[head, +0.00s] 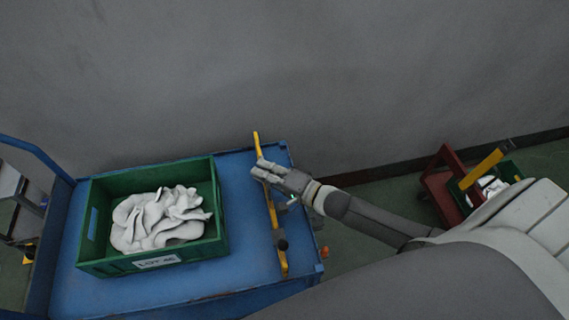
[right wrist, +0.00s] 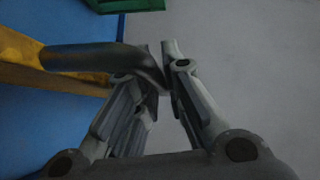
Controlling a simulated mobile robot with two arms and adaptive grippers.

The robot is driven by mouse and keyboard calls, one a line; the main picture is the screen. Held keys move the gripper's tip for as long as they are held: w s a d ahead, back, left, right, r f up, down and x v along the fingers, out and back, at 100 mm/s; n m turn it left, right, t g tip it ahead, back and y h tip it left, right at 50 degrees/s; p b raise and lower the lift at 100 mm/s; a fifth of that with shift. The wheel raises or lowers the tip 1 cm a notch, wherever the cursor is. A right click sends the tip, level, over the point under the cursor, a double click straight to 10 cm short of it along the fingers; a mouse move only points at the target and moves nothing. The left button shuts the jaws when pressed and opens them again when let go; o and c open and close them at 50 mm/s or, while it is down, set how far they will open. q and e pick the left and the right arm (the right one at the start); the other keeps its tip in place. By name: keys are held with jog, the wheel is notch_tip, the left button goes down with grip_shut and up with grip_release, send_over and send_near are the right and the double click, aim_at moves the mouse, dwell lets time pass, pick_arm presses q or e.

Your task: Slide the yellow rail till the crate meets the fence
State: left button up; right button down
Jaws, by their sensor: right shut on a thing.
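The yellow rail (head: 273,218) lies across the right part of the blue cart's top. My right gripper (head: 262,170) is at the rail's far half. In the right wrist view its fingers (right wrist: 162,85) are closed on a dark handle (right wrist: 95,57) that sticks out from the yellow rail (right wrist: 20,68). The green crate (head: 205,250) holds a heap of white cloth and has a white label on its front. It stands left of the rail, with a strip of bare blue top between them. I cannot tell for certain which part is the fence. My left gripper is out of view.
The blue cart top (head: 244,190) has a raised blue frame (head: 35,152) at its left end, close to the crate. A grey wall (head: 300,70) stands behind. A dark red cart (head: 437,185) with a green bin is on the floor at right.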

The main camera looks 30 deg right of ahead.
jog(key=w+a, duration=0.1)
jog(key=a, duration=0.5)
jog(key=shift+w+a, duration=0.25)
jog(key=shift+w, duration=0.05)
jog(key=c, duration=1.5)
grip_release()
jog(key=v, duration=1.2)
